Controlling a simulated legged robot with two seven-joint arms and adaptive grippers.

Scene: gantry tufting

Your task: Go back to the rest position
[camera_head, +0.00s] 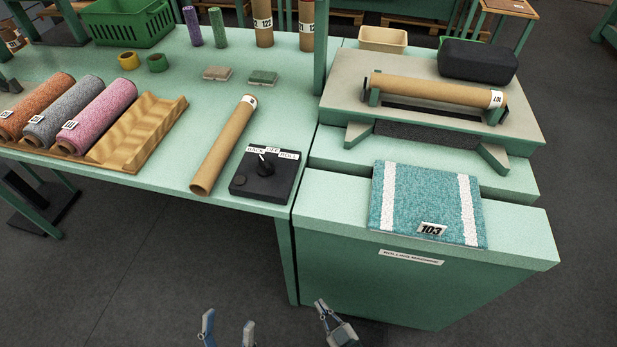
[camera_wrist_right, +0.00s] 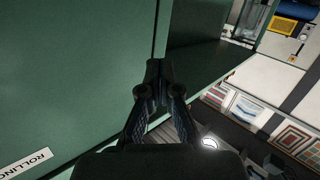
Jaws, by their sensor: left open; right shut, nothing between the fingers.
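My left gripper (camera_head: 228,328) is at the bottom edge of the head view, its two fingers apart with nothing between them. My right gripper (camera_head: 322,306) is just to its right, low in front of the green rolling machine (camera_head: 400,290). The right wrist view shows the right gripper (camera_wrist_right: 154,66) with its fingertips together and empty, facing the machine's green side. Both grippers are below the table top and appear apart from every object. The arms behind them are mostly out of the picture.
The green table (camera_head: 180,180) bears a cardboard tube (camera_head: 223,145), a black switch box (camera_head: 266,175) and rolled carpets in a wooden rack (camera_head: 140,130). A teal carpet piece (camera_head: 425,200) labelled 103 lies on the machine. Grey floor (camera_head: 150,270) is free at lower left.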

